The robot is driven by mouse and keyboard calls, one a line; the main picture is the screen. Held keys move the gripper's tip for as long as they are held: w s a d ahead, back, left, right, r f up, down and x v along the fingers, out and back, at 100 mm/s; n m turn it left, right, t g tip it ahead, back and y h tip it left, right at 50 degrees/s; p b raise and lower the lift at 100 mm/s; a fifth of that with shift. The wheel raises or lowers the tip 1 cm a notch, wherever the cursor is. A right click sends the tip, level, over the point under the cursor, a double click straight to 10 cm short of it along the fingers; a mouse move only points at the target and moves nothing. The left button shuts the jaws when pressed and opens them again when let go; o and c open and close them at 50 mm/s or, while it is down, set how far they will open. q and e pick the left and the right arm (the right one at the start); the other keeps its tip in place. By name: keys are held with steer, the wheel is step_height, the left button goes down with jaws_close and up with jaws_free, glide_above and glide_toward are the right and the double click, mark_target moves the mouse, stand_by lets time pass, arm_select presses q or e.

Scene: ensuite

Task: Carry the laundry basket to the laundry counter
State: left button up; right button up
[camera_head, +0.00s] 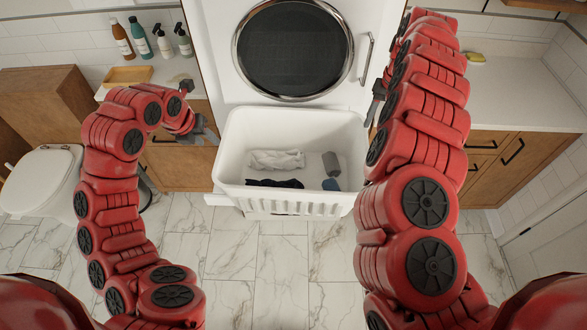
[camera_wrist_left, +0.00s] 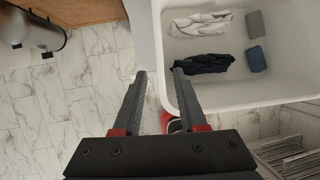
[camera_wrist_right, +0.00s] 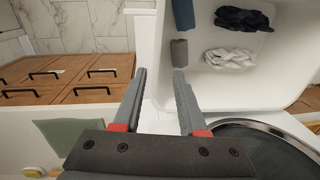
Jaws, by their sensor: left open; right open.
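The white laundry basket (camera_head: 240,150) stands in front of the washing machine. It holds a white cloth (camera_head: 276,160), a dark cloth (camera_head: 275,183), a grey roll (camera_head: 331,164) and a blue item (camera_head: 331,184). My left gripper (camera_head: 208,132) is open at the basket's left rim; in the left wrist view its fingers (camera_wrist_left: 158,72) appear on either side of the rim (camera_wrist_left: 160,50). My right gripper (camera_head: 373,108) is open at the right rim, partly hidden by its arm; its fingers (camera_wrist_right: 160,72) also appear to straddle the wall. Contact is unclear. White counters flank the washer, left (camera_head: 160,73) and right (camera_head: 510,95).
The washing machine (camera_head: 292,50) is directly behind the basket. The left counter bears bottles (camera_head: 140,38) and a wooden tray (camera_head: 128,76). A yellow item (camera_head: 475,58) lies at the back of the mostly clear right counter. A toilet (camera_head: 42,178) is at left. The marble floor (camera_head: 270,265) in front is clear.

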arm_select(q)
glide_toward(229, 159)
steer(key=shift+a+r, duration=0.15)
steer(key=shift+r, duration=0.75)
arm_select(e)
glide_toward(360, 157)
arm_select(q)
steer(key=shift+w+f, duration=0.15)
steer(key=shift+f, duration=0.15)
arm_select(e)
steer(key=shift+w+f, duration=0.45)
steer(key=shift+f, duration=0.1)
arm_select(q)
steer(key=x, duration=0.9)
steer(key=shift+w+f, duration=0.25)
arm_select(e)
steer(key=f, duration=0.8)
steer(key=shift+s+a+f, duration=0.1)
steer(key=shift+a+f, duration=0.15)
steer(key=shift+a, duration=0.1)
arm_select(q)
steer(key=shift+w+f, duration=0.1)
steer(key=shift+f, duration=0.3)
arm_select(e)
steer(key=shift+s+f, duration=0.1)
steer(key=shift+f, duration=0.35)
arm_select(q)
jaws_close()
arm_select(e)
jaws_close()
